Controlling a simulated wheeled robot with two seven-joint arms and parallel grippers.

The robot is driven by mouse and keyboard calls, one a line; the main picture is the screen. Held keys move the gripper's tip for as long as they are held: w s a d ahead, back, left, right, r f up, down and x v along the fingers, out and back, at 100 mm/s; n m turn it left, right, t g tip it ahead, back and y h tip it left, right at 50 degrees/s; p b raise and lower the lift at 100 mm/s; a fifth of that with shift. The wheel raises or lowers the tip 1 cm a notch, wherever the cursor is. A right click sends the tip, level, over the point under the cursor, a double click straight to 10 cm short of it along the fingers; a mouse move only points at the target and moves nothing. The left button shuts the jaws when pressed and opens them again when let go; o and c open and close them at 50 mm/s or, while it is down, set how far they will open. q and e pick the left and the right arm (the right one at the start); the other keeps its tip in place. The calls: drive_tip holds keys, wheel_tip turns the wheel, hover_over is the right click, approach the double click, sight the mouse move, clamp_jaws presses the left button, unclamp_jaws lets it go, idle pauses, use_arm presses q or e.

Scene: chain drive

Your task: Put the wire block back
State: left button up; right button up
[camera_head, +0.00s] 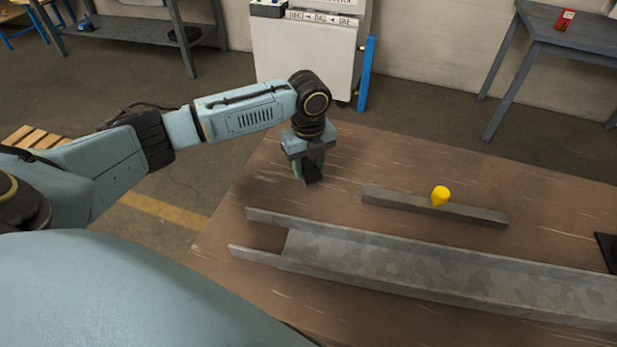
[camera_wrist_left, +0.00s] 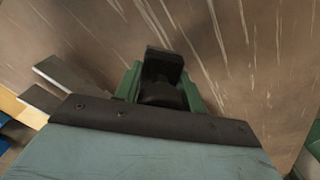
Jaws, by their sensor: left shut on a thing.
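My left gripper (camera_head: 307,170) points down over the far left part of the brown table. It is shut on a small dark block, which I take to be the wire block (camera_wrist_left: 163,66). In the left wrist view the block's dark end stands out between the green finger parts, with the wooden tabletop behind it. In the head view the gripper mostly hides the block, and I cannot tell whether it touches the table. My right gripper is not in view.
A long grey metal channel (camera_head: 400,262) lies across the front of the brown table (camera_head: 400,155). Behind it is a narrow grey bar (camera_head: 475,213) with a yellow piece (camera_head: 440,195) at it. A dark flat thing (camera_head: 607,250) is at the right edge. The table's far middle is clear.

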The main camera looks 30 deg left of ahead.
sight(308, 177)
use_arm(q)
drive_tip(key=shift+f, duration=2)
drive_tip(key=shift+f, duration=0.1)
drive_tip(key=o, duration=0.9)
drive_tip(key=shift+o, duration=0.2)
wheel_tip(308, 177, up, 12)
drive_tip(key=shift+r+p, duration=0.1)
drive_tip(key=shift+p, duration=0.25)
